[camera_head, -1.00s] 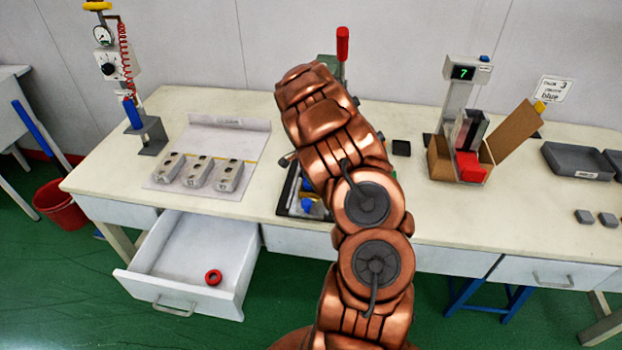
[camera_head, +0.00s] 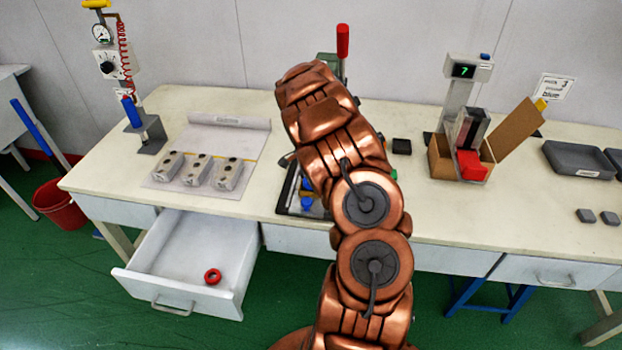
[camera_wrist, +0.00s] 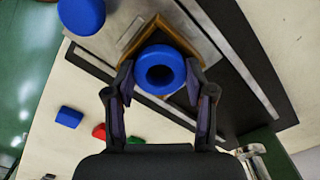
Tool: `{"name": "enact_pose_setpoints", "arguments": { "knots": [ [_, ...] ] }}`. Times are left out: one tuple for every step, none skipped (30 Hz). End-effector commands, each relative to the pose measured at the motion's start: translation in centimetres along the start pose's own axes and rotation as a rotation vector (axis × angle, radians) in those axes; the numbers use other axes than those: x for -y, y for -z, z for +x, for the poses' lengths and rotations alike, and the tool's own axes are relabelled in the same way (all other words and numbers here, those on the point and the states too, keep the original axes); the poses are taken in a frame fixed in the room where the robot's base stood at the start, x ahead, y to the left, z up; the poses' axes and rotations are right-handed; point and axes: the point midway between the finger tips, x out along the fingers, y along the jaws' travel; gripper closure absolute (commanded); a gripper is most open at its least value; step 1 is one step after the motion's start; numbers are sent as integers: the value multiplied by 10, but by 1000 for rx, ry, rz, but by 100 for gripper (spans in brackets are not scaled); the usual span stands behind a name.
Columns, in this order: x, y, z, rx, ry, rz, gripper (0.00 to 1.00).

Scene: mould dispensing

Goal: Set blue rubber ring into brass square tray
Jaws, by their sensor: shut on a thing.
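The blue rubber ring (camera_wrist: 160,52) is held between the two fingers of my gripper (camera_wrist: 160,78) in the wrist view. The gripper is shut on it from both sides, with the ring's hole facing the camera. The brass square tray (camera_wrist: 134,42) shows as a golden, corner-turned rim around and behind the ring. The ring overlaps the inside of the tray in this view; I cannot tell whether it touches the tray floor. In the head view my arm hides the gripper, the ring and the tray.
A blue round knob (camera_wrist: 82,14) stands close at upper left of the tray. Blue (camera_wrist: 69,117), red (camera_wrist: 99,131) and green (camera_wrist: 135,140) pieces lie nearby. An open drawer (camera_head: 150,285) holds a red ring (camera_head: 212,276). A cardboard box (camera_head: 438,160) stands right.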

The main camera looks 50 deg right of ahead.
Motion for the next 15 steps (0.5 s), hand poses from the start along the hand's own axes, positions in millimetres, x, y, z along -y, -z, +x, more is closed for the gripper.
{"name": "enact_pose_setpoints", "arguments": {
  "knots": [
    [0,0,0,0,0,0,44],
    [0,0,0,0,0,0,41],
    [0,0,0,0,0,0,37],
    [0,0,0,0,0,0,34],
    [0,0,0,0,0,0,30],
    [0,0,0,0,0,0,26],
    [0,0,0,0,0,0,23],
    [0,0,0,0,0,0,20],
    [0,0,0,0,0,0,17],
    [0,0,0,0,0,0,17],
    [0,0,0,0,0,0,17],
    [0,0,0,0,0,0,17],
    [0,0,0,0,0,0,17],
    [0,0,0,0,0,0,17],
    [0,0,0,0,0,0,17]
  ]
}}
